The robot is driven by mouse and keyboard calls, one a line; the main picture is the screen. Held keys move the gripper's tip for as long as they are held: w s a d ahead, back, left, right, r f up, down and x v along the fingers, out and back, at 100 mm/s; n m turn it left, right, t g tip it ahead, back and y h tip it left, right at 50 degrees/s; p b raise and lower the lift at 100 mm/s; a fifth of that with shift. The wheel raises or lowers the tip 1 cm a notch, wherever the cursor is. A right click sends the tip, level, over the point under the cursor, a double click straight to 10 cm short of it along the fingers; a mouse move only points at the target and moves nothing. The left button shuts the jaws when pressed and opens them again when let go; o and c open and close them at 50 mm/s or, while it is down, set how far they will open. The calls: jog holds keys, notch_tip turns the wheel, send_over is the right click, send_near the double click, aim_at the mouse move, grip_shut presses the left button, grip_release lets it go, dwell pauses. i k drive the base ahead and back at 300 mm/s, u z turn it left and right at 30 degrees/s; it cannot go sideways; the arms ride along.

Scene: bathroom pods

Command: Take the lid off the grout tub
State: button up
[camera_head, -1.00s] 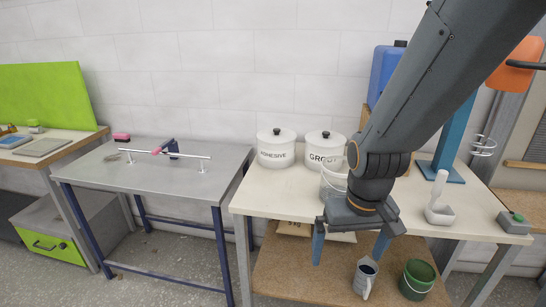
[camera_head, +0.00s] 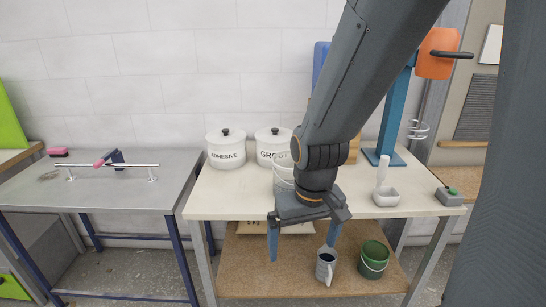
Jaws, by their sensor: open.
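The grout tub (camera_head: 266,157) is a white tub lettered "GROUT", partly hidden by my arm. Its white lid (camera_head: 273,137) with a black knob (camera_head: 274,130) is on it. It stands at the back of the pale worktable (camera_head: 223,203), beside a matching tub marked "ADHESIVE" (camera_head: 227,155), which also has its lid on. My gripper (camera_head: 303,250) is open and empty, fingers pointing down, in front of the table's front edge and apart from the grout tub.
A clear bucket (camera_head: 282,178) stands before the grout tub, partly behind my arm. A white brush in a holder (camera_head: 385,195) and a blue stand (camera_head: 391,125) are on the right. A grey jug (camera_head: 326,267) and green bucket (camera_head: 373,260) are on the lower shelf. The table's front left is clear.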

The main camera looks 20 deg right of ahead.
aim_at(272, 135)
jog(key=z, duration=0.5)
jog(key=i, duration=0.8)
jog(key=u, duration=0.35)
